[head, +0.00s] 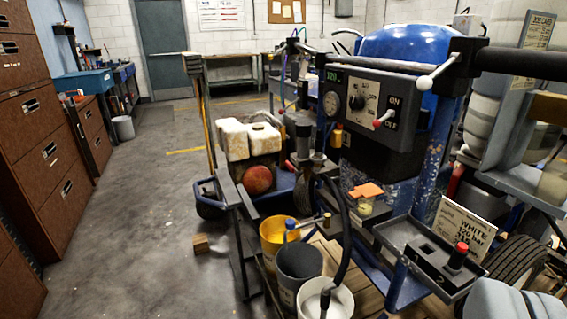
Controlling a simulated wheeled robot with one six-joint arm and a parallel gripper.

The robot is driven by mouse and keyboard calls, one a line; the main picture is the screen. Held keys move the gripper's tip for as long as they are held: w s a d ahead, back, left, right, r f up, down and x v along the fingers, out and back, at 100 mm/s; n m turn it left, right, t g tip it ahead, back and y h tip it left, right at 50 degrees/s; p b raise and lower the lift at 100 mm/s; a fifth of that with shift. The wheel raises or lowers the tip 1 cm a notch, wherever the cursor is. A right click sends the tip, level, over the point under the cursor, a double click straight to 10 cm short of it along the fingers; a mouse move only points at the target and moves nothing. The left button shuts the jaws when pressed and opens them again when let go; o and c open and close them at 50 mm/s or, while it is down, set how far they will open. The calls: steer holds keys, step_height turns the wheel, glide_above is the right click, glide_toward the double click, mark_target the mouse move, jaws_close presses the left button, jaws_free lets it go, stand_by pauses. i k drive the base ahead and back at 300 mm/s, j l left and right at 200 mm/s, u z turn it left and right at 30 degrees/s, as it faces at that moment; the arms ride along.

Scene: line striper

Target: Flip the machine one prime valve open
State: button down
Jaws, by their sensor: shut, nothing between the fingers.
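A line-striping machine fills the right half of the head view. Its dark control box (372,105) carries a display reading 120, a round black knob (357,102) and an ON/OFF lever (383,118) with a red end, beside the OFF mark. A grey fitting (304,128) with small red-ended parts stands left of the box. A small brass-coloured fitting (322,219) sits lower, above the buckets. I cannot tell which part is the prime valve or how it is set. My gripper is not in view.
Yellow (273,234), dark grey (299,262) and white (340,301) buckets stand below the machine; a black hose (345,225) drops into the white one. A tray (430,256) with a red-capped item juts out at right. Concrete floor (150,220) is mostly clear at left, beside brown cabinets (32,130).

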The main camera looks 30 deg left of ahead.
mark_target(289, 165)
steer(key=i+j, duration=0.1)
steer(key=j, duration=0.3)
steer(key=i+j+u, duration=0.1)
steer(key=j, duration=0.3)
steer(key=i+j, duration=0.1)
steer(key=j, duration=0.35)
steer(key=i+j+u, duration=0.1)
steer(key=j, duration=0.3)
